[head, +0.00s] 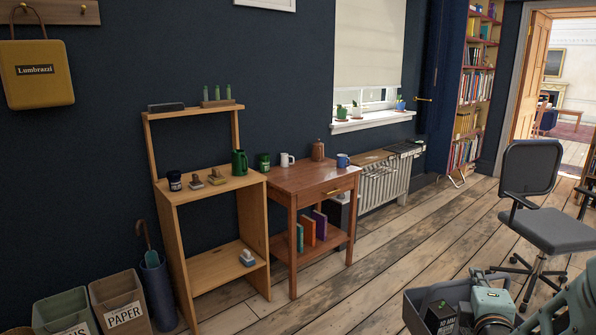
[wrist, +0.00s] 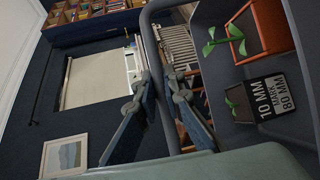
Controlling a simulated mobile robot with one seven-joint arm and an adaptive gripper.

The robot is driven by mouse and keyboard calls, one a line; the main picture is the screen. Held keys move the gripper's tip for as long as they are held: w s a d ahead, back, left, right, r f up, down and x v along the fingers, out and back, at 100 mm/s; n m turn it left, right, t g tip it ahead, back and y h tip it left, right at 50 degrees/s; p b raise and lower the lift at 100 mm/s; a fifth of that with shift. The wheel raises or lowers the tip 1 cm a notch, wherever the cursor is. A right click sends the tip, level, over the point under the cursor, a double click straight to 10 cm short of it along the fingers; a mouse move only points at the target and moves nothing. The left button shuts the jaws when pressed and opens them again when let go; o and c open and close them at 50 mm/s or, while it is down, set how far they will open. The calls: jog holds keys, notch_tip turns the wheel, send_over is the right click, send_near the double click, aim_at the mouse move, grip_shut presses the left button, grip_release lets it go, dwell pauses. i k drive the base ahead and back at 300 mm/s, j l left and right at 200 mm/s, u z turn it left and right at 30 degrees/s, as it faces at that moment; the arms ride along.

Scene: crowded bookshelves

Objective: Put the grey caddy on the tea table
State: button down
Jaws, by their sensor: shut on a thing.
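The grey caddy (head: 411,316) is at the bottom right of the head view, partly cut off by the frame edge. My gripper (head: 482,279) is shut on it. In the wrist view my gripper (wrist: 163,95) has its two fingers on either side of the caddy's rim (wrist: 151,45). Inside the caddy are an orange-brown planter (wrist: 268,28) with a green seedling and a dark labelled block (wrist: 268,97). The reddish-brown table with a drawer (head: 313,178), apparently the tea table, stands against the wall left of centre, well away from the caddy.
On that table are a white mug (head: 287,160), a brown bottle (head: 318,150) and a blue mug (head: 343,160). A lighter wooden stand (head: 205,190) adjoins it on the left. An office chair (head: 535,195) stands at the right. Bare floor (head: 370,260) lies before the table.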

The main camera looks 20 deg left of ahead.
aim_at(309, 174)
jog(key=i+j+u, duration=0.2)
jog(key=i+j, duration=1.45)
jog(key=i, duration=0.1)
